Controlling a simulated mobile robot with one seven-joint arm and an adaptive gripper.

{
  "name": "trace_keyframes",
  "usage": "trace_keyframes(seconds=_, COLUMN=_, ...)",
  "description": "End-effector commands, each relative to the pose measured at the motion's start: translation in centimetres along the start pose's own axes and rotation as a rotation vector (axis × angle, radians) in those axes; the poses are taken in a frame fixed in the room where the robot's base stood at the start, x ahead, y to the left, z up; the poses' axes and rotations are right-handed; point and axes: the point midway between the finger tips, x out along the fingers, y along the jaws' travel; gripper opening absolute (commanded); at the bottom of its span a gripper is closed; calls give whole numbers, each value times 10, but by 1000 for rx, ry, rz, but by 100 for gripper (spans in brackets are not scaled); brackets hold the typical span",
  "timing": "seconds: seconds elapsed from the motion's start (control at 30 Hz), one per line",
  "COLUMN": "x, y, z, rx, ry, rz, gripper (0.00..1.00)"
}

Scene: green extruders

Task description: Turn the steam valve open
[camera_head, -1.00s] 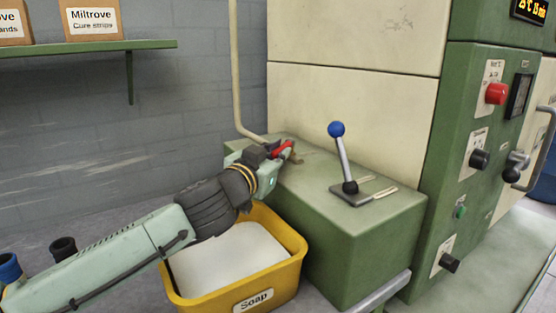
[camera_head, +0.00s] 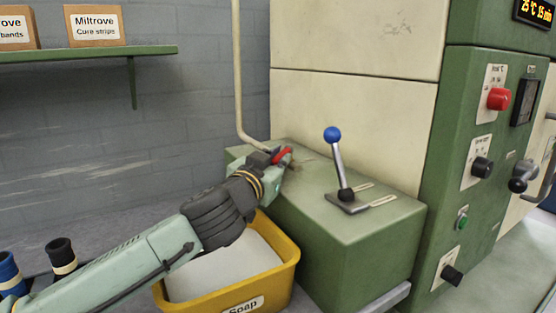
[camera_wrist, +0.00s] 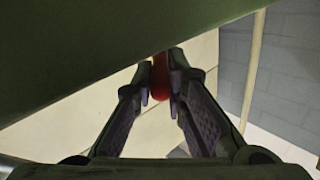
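The steam valve's red handle (camera_head: 283,155) is at the back left of the green machine box's top, at the foot of a cream pipe (camera_head: 239,80). My gripper (camera_head: 276,158) is at the handle, reaching in from the left. In the wrist view, the red handle (camera_wrist: 180,78) shows between and partly behind the two fingertips of my gripper (camera_wrist: 168,85). The fingers stand apart with the red part in the gap. I cannot tell whether both fingers press on it. Part of the valve is hidden behind my gripper.
A blue-knobbed lever (camera_head: 339,165) stands on the green box (camera_head: 350,240), right of the valve. A yellow soap tub (camera_head: 283,275) is below my wrist. A green control panel (camera_head: 470,220) is at the right. A shelf (camera_head: 90,54) with boxes is at the upper left.

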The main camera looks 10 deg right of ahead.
Motion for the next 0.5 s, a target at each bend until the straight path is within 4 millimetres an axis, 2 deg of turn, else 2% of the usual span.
trace_keyframes(seconds=0.33, x=0, y=-1, z=1, rx=-1, ry=-2, rz=-2, gripper=34)
trace_keyframes(seconds=0.5, x=0, y=-1, z=1, rx=0, ry=-1, rz=-1, gripper=34)
